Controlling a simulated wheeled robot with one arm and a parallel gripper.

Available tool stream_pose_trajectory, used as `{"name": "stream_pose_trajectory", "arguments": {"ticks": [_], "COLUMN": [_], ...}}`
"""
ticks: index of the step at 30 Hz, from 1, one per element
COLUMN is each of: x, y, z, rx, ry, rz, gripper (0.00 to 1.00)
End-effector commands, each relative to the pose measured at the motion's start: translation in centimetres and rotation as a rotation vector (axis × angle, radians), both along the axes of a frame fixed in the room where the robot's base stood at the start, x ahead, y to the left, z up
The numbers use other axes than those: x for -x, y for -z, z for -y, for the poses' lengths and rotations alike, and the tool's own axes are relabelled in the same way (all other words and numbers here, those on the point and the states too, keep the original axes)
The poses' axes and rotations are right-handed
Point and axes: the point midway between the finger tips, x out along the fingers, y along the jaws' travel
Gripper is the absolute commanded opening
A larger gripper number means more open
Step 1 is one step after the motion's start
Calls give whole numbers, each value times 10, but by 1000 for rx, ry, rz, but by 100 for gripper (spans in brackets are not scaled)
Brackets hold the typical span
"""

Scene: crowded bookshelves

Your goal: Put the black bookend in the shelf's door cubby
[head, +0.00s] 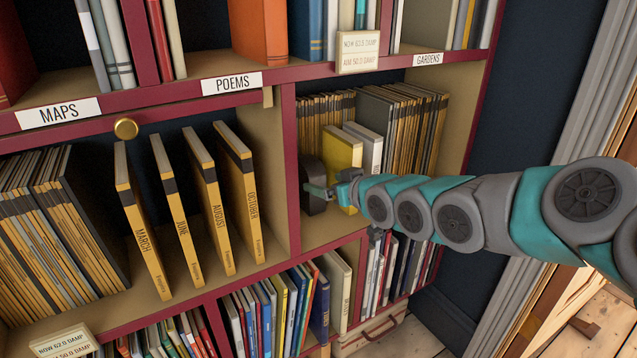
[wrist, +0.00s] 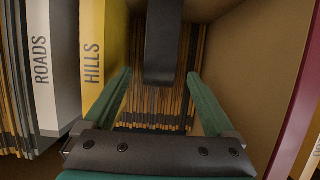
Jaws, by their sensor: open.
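The black bookend (head: 312,186) stands upright in the middle-right cubby, at its left side and left of a yellow book (head: 341,152). My gripper (head: 326,190) is open right at it. In the wrist view the bookend (wrist: 163,45) lies between the two green fingers of my gripper (wrist: 162,85), with a gap on each side. It is not gripped. A brass knob (head: 126,128) shows at the top of the middle-left cubby (head: 262,165), which holds leaning yellow magazines (head: 205,200). I cannot tell whether the knob belongs to a door.
The yellow book HILLS (wrist: 98,60) and grey-white ROADS (wrist: 52,70) stand beside one finger. Thin tan magazines (head: 420,130) fill the cubby's back. A cubby divider (head: 290,170) is left of the bookend. A damp gauge card (head: 358,52) hangs above.

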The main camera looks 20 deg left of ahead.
Motion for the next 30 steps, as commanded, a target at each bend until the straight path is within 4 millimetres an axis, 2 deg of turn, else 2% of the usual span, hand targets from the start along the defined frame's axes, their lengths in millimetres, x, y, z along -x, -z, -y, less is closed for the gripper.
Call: {"name": "stream_pose_trajectory", "arguments": {"ticks": [6,17,20,23,26,27,29,30], "x": [12,15,18,31,61,79,110,134], "y": [-6,-8,-4,12,40,54,71,82], "z": [14,18,28,60,118,145,187,214], "rx": [-1,1,29,113,252,310,393,440], "ry": [0,0,16,67,158,203,276,327], "rz": [-2,-2,-23,-95,-235,-308,-420,-501], "gripper": [90,90,90,90,90,90,90,90]}}
